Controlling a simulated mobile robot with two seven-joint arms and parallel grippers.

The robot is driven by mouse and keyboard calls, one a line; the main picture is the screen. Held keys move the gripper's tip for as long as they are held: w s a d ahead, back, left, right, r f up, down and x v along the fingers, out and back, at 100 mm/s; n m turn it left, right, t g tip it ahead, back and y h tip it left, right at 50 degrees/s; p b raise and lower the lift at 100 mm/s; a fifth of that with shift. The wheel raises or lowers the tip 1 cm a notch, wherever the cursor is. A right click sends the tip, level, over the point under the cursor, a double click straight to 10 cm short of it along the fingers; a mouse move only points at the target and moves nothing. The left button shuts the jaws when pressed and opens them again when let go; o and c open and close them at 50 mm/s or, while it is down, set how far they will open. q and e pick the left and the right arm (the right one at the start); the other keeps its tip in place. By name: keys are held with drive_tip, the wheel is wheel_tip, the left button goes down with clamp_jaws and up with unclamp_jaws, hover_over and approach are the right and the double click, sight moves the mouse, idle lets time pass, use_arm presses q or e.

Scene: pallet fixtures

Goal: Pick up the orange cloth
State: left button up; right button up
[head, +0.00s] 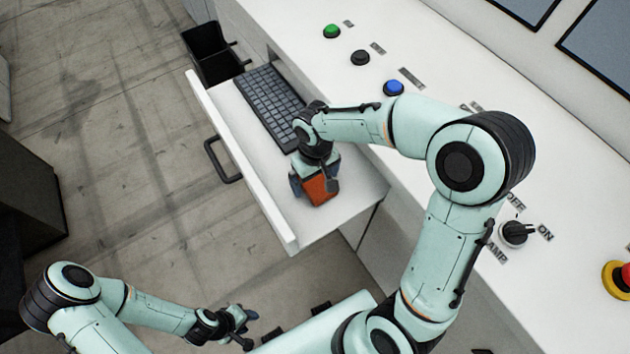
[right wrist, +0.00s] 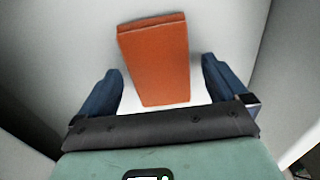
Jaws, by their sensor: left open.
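The folded orange cloth (head: 318,190) lies in the open white drawer, near its front right end in the head view. In the right wrist view the cloth (right wrist: 158,58) lies ahead of and partly between the fingers. My right gripper (head: 314,184) is down in the drawer over the cloth. In the right wrist view its two blue fingers (right wrist: 163,88) are apart, with white drawer floor showing on both sides of the cloth. My left gripper (head: 246,325) is open and empty, low at the bottom of the head view, away from the drawer.
A black keyboard (head: 268,106) lies in the drawer (head: 350,200) behind my right gripper. The drawer has a black handle (head: 222,160). A black bin (head: 213,52) stands beyond it. The white console has green (head: 331,31) and blue (head: 394,88) buttons and a knob (head: 514,233).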

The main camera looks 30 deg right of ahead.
sight(315, 181)
drive_tip(key=c, duration=1)
drive_tip(key=shift+o, duration=0.2)
drive_tip(key=shift+r, duration=0.15)
use_arm(q)
drive_tip(key=w+r+p, duration=0.2)
drive_tip(key=w+r, duration=0.1)
drive_tip(key=shift+w, duration=0.1)
use_arm(e)
wheel_tip(315, 181, up, 20)
drive_tip(key=o, duration=0.4)
drive_tip(key=c, duration=0.3)
